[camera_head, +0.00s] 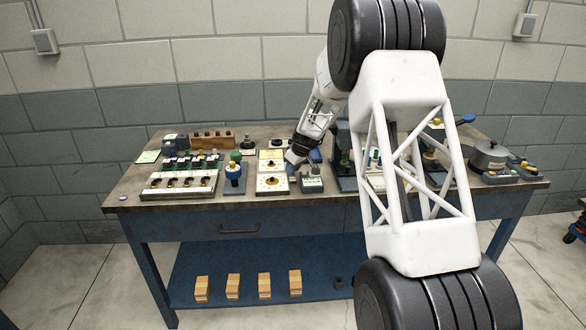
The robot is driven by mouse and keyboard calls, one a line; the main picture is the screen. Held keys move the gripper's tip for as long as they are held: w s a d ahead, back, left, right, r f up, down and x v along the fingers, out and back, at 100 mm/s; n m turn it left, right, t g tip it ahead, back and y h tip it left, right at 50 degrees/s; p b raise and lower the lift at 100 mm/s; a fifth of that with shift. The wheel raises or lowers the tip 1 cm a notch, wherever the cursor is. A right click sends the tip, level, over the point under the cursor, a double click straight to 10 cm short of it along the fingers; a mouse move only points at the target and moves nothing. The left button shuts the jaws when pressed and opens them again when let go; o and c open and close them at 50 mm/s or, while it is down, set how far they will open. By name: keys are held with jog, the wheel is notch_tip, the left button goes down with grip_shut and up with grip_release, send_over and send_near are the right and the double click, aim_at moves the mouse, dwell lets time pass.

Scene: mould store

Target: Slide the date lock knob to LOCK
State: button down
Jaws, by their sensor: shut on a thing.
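My gripper (293,158) points down at the middle of the bench, just behind a small dark grey box with a pale label (312,185). It is shut on a small part at its fingertips, which I take to be the date lock knob. The fingers hide that part, and I cannot read a LOCK mark or tell the knob's position. A white panel with a round dark knob and a yellow centre (271,182) lies just left of the gripper.
On the left of the bench (128,201) stand a rack with several dark knobs (180,185), a blue fixture (235,178) and a wooden block (212,139). A grey pot (489,156) stands at the right. My arm hides part of the bench right of centre.

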jog(key=shift+w+r, duration=0.15)
jog(key=shift+w, duration=1.15)
jog(key=c, duration=1.3)
grip_release()
jog(key=shift+o, duration=0.2)
jog(key=v, duration=0.7)
jog(key=shift+r, duration=0.15)
jog(key=shift+d, duration=0.1)
jog(key=shift+s, duration=0.1)
